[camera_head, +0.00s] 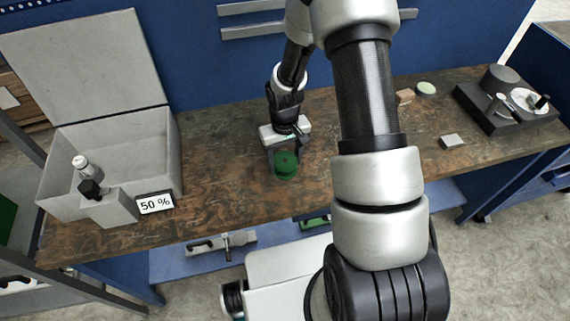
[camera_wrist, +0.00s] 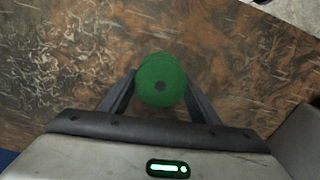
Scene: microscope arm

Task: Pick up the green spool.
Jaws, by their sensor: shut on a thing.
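The green spool (camera_head: 286,166) stands near the middle of the workbench in the head view. In the wrist view the green spool (camera_wrist: 161,80) shows from above as a round green disc with a dark centre hole. My gripper (camera_head: 284,150) reaches down over it, and in the wrist view my gripper (camera_wrist: 161,92) has one finger on each side of the spool, shut on it. Whether the spool's underside touches the bench cannot be told.
A grey open-lidded box (camera_head: 115,150) with a "50 %" label (camera_head: 155,204) stands on the left. A dark device (camera_head: 500,100), a small light block (camera_head: 452,141), a pale green disc (camera_head: 426,88) and a tan block (camera_head: 404,97) lie to the right. The workbench (camera_head: 222,150) around the spool is bare.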

